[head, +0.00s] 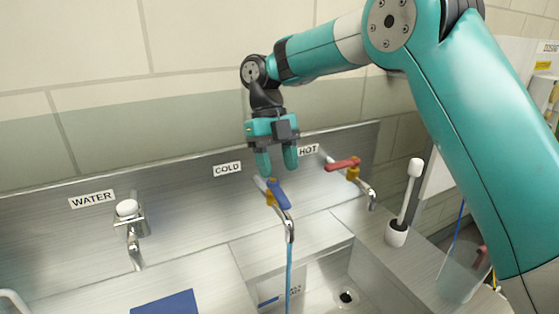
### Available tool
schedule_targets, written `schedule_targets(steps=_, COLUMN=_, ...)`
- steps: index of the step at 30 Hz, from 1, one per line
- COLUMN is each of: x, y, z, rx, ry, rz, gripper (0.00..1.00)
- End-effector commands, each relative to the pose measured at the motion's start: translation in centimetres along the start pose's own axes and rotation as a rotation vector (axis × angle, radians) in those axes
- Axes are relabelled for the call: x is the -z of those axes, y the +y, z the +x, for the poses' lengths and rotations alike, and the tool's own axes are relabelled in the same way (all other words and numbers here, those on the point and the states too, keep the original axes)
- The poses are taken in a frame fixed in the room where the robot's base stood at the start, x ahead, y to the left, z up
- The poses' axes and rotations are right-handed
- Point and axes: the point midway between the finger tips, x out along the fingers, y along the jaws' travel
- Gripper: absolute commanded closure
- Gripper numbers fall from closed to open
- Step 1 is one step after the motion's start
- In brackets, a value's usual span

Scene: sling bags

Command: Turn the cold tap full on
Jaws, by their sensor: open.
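The cold tap (288,226) is on the steel back panel below the COLD label (227,169). Its blue lever (278,195) slants down to the right, on a brass-coloured valve body. A stream of water (289,275) runs from its spout into the sink. My gripper (277,172) is open and points down, with its two teal fingers just above the blue lever. The fingers look close to the lever's upper end; I cannot tell whether they touch it.
The hot tap (353,175) with a red lever (343,164) is to the right. A WATER tap with a white knob (127,209) is at the left. A white brush in a holder (397,233) stands right of the sink basin (335,280). A blue pad (166,304) lies at the lower left.

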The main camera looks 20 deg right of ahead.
Motion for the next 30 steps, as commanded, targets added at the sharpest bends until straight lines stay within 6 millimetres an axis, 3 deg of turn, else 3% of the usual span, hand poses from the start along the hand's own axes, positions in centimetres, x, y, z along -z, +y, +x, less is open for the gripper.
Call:
schedule_targets(steps=1, x=0.3, y=0.0, z=-1.5, rx=0.000, ry=0.002, rz=-0.002, gripper=0.49)
schedule_targets(steps=18, x=0.4, y=0.0, z=-8.8, rx=0.001, ry=0.002, rz=0.023, gripper=0.49)
schedule_targets(steps=30, x=0.3, y=0.3, z=-11.3, rx=0.000, ry=0.003, rz=0.008, gripper=0.49)
